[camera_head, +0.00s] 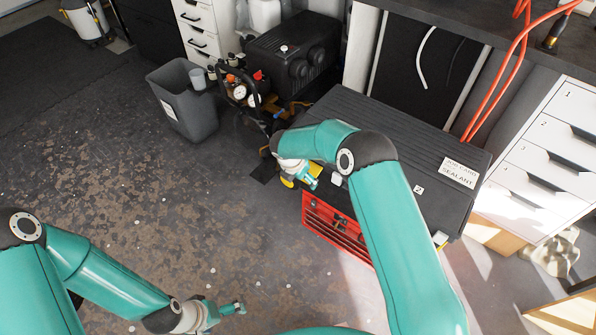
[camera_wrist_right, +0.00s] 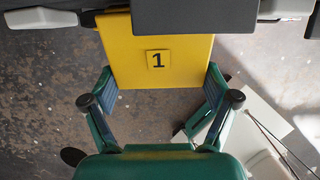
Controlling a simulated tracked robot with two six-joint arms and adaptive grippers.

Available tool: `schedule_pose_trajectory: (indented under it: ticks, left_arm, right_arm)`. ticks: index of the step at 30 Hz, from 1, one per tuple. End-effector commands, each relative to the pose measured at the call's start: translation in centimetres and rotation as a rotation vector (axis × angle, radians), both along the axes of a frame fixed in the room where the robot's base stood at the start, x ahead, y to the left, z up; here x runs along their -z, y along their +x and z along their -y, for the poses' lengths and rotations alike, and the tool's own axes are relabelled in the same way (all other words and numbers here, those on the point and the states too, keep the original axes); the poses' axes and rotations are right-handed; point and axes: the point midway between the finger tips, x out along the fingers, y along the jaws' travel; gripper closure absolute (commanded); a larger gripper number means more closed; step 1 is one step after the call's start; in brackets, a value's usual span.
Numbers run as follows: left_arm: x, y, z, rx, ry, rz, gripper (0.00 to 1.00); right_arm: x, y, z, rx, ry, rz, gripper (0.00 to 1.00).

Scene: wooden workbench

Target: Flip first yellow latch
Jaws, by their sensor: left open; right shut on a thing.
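The tool chest with a black ribbed lid (camera_head: 400,150) and red drawers (camera_head: 335,225) stands against the bench in the head view. My right gripper (camera_wrist_right: 161,90) is at its front left corner, shut on the yellow latch marked 1 (camera_wrist_right: 125,60), with one finger at each side of the plate. The latch shows as a small yellow patch (camera_head: 287,182) beside my gripper in the head view; the rest is hidden. A second yellow latch (camera_head: 440,238) is at the lid's right front end. My left gripper (camera_head: 234,308) is open and empty, low over the floor.
A grey bin (camera_head: 185,100) and a black compressor (camera_head: 293,55) with gauges stand left of the chest. White numbered drawers (camera_head: 545,160) and an orange hose (camera_head: 500,75) are at the right. The speckled floor (camera_head: 150,190) at the left is mostly clear.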

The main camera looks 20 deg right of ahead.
Motion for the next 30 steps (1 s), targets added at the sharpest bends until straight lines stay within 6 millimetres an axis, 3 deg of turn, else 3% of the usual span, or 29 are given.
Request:
schedule_pose_trajectory:
  ticks: [1,7,25,26,28,30]
  left_arm:
    - [-0.9,0.0,0.0,0.000,0.000,0.000,0.00]
    - [-1.9,0.0,0.0,0.000,0.000,0.000,0.00]
    - [-2.3,0.0,0.0,0.000,0.000,0.000,0.00]
    - [-2.3,0.0,0.0,0.000,0.000,0.000,0.00]
    - [-2.3,0.0,0.0,0.000,0.000,0.000,0.00]
    - [-2.3,0.0,0.0,0.000,0.000,0.000,0.00]
  right_arm:
    - [-0.7,0.1,0.5,0.009,0.020,-0.015,0.48]
    - [-0.9,0.1,0.4,0.006,0.089,-0.072,0.49]
    - [-0.8,0.0,0.3,0.001,0.122,-0.104,0.48]
    - [-0.8,0.0,0.3,0.001,0.122,-0.104,0.10]
    - [-0.8,0.0,0.3,0.000,0.122,-0.104,0.00]
    - [-0.8,0.0,0.2,0.000,0.123,-0.104,0.00]
